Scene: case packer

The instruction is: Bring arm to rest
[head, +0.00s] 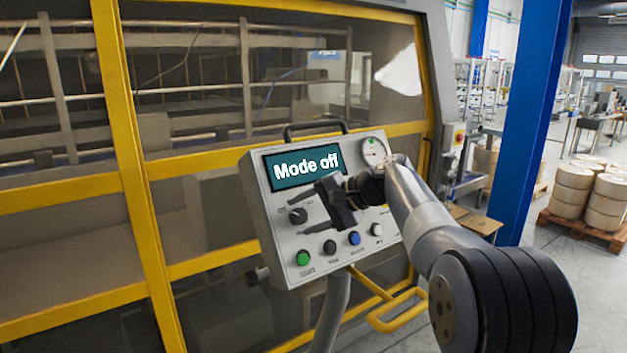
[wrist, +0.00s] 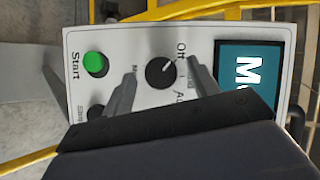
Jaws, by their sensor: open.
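My gripper (head: 291,214) is open in front of the grey control panel (head: 260,205). Its two fingers point left in the head view, one above and one below the black mode knob (head: 298,215). In the wrist view the knob (wrist: 160,73) lies between the fingertips, which are apart and hold nothing. I cannot tell how far the tips stand off the panel face. The knob's white mark points toward the "Off" label. The display (head: 302,165) reads "Mode off". My arm reaches in from the right, and my gripper covers part of the panel's middle.
Below the knob are a green Start button (head: 303,258), a black button (head: 330,247), a blue button (head: 354,238) and a white button (head: 376,229). A yellow-framed machine (head: 150,240) stands behind; a blue post (head: 535,110) stands right.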

